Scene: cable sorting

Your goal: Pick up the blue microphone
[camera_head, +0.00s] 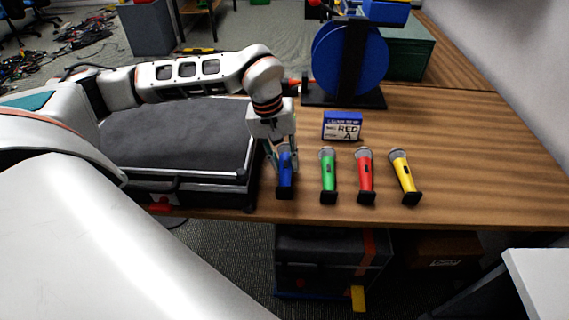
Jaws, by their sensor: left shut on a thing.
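The blue microphone (285,180) stands at the left end of a row of microphones on the wooden table, close to the right edge of the black case. My left gripper (284,160) comes down over it from above and is shut on its upper part. The fingers hide most of its head. Its dark base still looks to be at the table surface; I cannot tell whether it is lifted. My right gripper is not in view.
Green (328,175), red (365,176) and yellow (404,176) microphones stand to the right. A card box (342,126) and a blue cable reel (350,60) stand behind. A grey-lined black case (170,135) lies left. The table (480,150) is clear at right.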

